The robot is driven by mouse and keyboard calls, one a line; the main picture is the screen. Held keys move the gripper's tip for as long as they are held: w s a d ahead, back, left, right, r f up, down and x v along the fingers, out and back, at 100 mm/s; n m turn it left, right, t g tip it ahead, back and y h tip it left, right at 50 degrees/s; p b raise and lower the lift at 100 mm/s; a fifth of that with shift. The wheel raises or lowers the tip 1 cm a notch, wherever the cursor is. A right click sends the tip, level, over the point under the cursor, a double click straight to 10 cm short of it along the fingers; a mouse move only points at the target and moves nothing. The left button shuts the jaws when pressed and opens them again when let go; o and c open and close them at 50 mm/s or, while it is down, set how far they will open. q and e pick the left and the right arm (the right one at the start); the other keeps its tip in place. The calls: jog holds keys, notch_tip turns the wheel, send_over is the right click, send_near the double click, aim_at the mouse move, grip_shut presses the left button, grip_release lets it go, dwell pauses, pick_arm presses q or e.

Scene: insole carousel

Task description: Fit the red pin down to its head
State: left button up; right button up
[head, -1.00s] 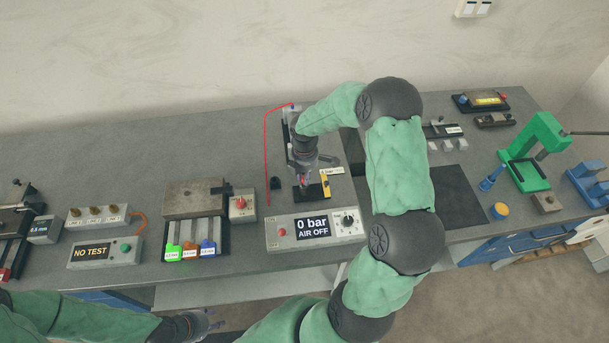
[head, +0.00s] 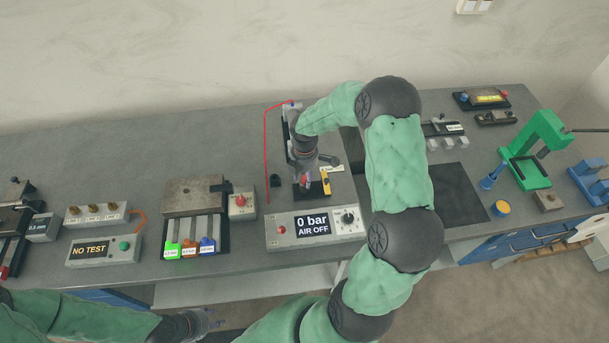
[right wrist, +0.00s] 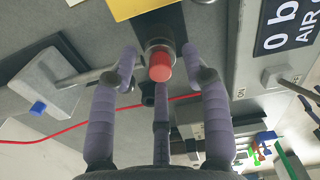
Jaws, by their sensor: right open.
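The red pin (right wrist: 160,66) shows in the right wrist view as a round red head at the mouth of a grey metal collar (right wrist: 158,46). How deep its shaft sits is hidden. My right gripper (right wrist: 160,72) is open, its fingers spread around the red head with gaps at the sides. In the head view my right gripper (head: 306,172) is over the small black fixture (head: 316,190) with a yellow part (head: 326,183); a bit of red shows below the fingers. My left gripper (head: 208,321) is at the bottom, off the bench front; its opening is unclear.
The pressure box (head: 290,235) reading "0 bar AIR OFF" stands just in front of the fixture. A red hose (head: 265,150) runs along its left side, near a small black piece (head: 275,181). A clamp station (head: 195,200) with coloured tags stands left. Bare bench lies behind.

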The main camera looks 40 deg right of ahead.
aim_at(305, 177)
jog(key=shift+r, duration=0.15)
notch_tip(305, 177, up, 12)
dwell(0.4)
dwell(0.5)
